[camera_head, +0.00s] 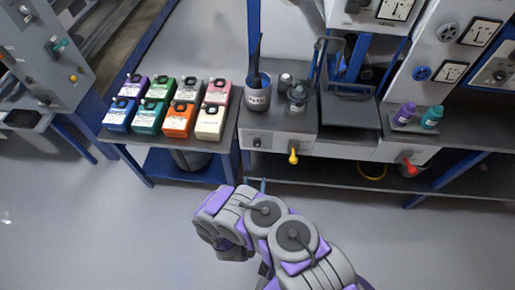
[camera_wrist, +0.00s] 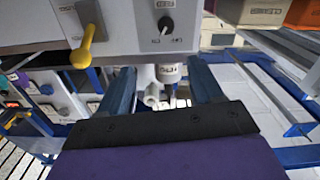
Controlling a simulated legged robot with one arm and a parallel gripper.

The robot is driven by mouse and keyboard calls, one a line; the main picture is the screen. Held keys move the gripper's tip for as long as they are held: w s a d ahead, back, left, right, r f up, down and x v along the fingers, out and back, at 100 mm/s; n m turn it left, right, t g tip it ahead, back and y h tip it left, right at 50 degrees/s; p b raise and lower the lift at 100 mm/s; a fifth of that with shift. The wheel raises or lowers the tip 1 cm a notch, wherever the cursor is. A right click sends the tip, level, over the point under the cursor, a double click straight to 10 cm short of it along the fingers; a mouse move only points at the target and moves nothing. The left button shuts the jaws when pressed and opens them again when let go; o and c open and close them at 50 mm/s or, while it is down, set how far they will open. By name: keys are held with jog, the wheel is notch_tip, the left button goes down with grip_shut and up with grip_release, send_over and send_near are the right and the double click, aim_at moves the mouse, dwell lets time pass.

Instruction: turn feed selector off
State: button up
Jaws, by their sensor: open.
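A black rotary knob (camera_head: 257,142) with a white pointer line sits on the grey front panel (camera_head: 278,142) below the bench top. It seems to be the feed selector, though I cannot read its name. In the wrist view the knob (camera_wrist: 166,25) is at the top centre, with small markings below it that I cannot read clearly. A yellow lever (camera_head: 293,156) is to its right in the head view and to its left in the wrist view (camera_wrist: 88,45). My gripper (camera_wrist: 164,75) is open and empty, apart from the knob. My arm mostly hides it in the head view.
Several coloured cartons (camera_head: 179,121) stand on the left table. A cup (camera_head: 257,95) marked with text and a dark bottle (camera_head: 297,97) stand above the panel. A red handle (camera_head: 410,168) and purple and teal bottles (camera_head: 405,112) are to the right. The floor (camera_head: 90,220) in front is clear.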

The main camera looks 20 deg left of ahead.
jog(key=b, duration=0.3)
send_near(256, 146)
jog(key=w+b, duration=0.1)
jog(key=w, duration=0.3)
jog(key=w+b, duration=0.1)
jog(key=w, duration=0.1)
jog(key=shift+r+b, duration=0.35)
jog(key=shift+w+a+f+b, duration=0.25)
jog(key=shift+w+a+b, duration=0.05)
jog(key=shift+w+a, duration=0.95)
jog(key=shift+a, duration=0.1)
jog(key=shift+d+r, duration=0.1)
jog(key=shift+d, duration=0.4)
jog(key=shift+d+r, duration=0.1)
jog(key=shift+d, duration=0.2)
jog(key=shift+c, duration=1.4)
jog(key=shift+a, duration=0.5)
jog(key=c, duration=0.6)
jog(key=shift+d, duration=0.15)
jog(key=shift+c, duration=0.9)
